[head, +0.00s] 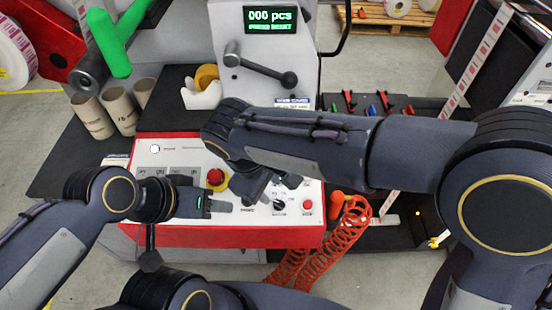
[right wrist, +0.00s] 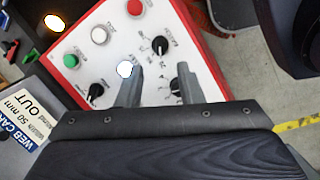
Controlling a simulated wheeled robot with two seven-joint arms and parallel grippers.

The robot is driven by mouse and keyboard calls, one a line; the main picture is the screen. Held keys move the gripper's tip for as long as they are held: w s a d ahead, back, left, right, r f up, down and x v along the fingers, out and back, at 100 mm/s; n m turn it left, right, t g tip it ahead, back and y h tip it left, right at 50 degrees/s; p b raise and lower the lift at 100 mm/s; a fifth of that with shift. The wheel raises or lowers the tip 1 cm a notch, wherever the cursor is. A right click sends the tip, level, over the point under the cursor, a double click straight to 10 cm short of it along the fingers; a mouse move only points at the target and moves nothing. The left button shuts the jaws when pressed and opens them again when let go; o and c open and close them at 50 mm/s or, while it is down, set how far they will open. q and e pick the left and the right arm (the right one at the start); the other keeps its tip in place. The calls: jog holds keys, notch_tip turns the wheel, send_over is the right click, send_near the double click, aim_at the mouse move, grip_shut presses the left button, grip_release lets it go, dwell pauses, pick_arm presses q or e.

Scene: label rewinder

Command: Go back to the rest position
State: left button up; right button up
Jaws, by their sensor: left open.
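My left gripper (head: 217,205) reaches in from the left over the control panel (head: 147,152), a white face in a red frame. Its jaws are open, with nothing seen between them. My right gripper (head: 268,188) hangs over the panel's right half, just right of the red mushroom button (head: 215,177). In the right wrist view its two fingers (right wrist: 158,78) are apart and empty above the panel. I cannot tell whether either gripper touches the panel. My right forearm hides part of the panel's back edge.
A black-knobbed crank (head: 289,79) sits below a display (head: 271,20) reading "000 pcs". An orange coiled hose (head: 340,235) hangs at the panel's right. Open floor lies at the lower left.

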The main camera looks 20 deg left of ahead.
jog(key=w+d+r+m+y, duration=0.1)
jog(key=d+r+m+y, duration=0.2)
jog(key=d, duration=0.7)
jog(key=d+r+m+y, duration=0.15)
jog(key=d+m, duration=0.25)
jog(key=d, duration=0.6)
jog(key=s+d+f+m+t+y, duration=0.1)
jog(key=s+d+f+m+t, duration=0.1)
jog(key=s+d+m, duration=0.7)
jog(key=d+t, duration=0.1)
jog(key=d, duration=0.2)
jog(key=shift+s+d+m, duration=0.15)
jog(key=shift+s+m, duration=0.2)
jog(key=shift+m, duration=0.05)
